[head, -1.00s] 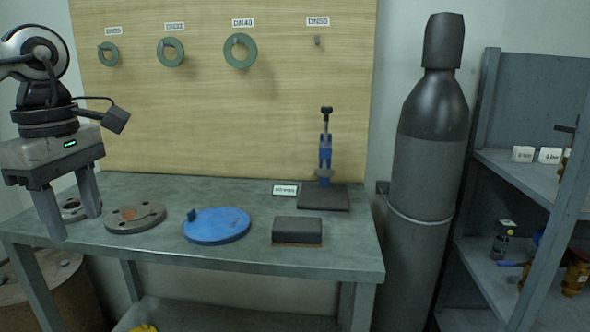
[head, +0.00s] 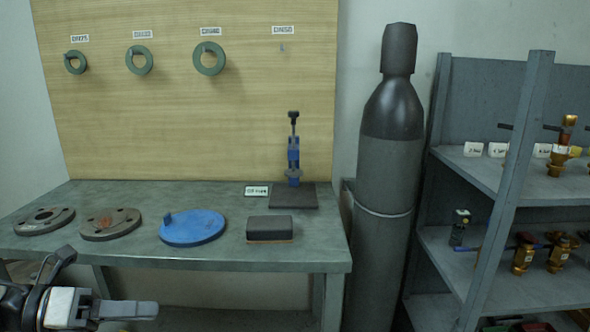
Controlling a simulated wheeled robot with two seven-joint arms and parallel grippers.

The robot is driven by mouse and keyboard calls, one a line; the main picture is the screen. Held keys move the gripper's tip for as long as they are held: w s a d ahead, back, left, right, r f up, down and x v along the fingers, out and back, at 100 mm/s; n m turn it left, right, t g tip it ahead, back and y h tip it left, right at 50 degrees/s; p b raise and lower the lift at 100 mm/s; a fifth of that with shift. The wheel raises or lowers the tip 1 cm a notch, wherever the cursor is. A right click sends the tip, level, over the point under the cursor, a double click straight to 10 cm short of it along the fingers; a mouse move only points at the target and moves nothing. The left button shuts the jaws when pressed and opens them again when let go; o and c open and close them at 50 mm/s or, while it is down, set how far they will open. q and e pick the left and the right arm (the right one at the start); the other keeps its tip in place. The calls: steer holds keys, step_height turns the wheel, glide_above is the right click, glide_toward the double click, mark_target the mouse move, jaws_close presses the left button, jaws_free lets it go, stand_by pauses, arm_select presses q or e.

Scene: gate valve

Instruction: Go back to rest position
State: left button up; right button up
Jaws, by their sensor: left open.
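My left gripper (head: 140,310) is at the lower left of the head view, below the front edge of the workbench (head: 300,258). It points to the right and is seen from the side, so one finger largely covers the other. It is open, and nothing shows between its fingers. It is apart from everything on the bench. My right gripper is out of view.
On the bench are a grey flange (head: 45,221), a rusty flange (head: 110,224), a blue disc (head: 193,228), a dark block (head: 270,228) and a blue clamp tool (head: 293,160). A gas cylinder (head: 385,200) and shelves with brass valves (head: 523,255) stand right.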

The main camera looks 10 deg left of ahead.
arm_select(q)
steer(key=s+d+f+n+t+y+p, duration=0.25)
steer(key=f+n+t+y, duration=0.75)
steer(key=n, duration=1.4)
steer(key=s+d+f+n+g, duration=0.6)
steer(key=s+d+f+n, duration=0.1)
steer(key=d+f+n, duration=0.3)
steer(key=d+n, duration=0.1)
steer(key=n, duration=0.1)
steer(key=shift+s+d+n, duration=0.2)
steer(key=shift+n, duration=0.1)
steer(key=shift+a, duration=0.1)
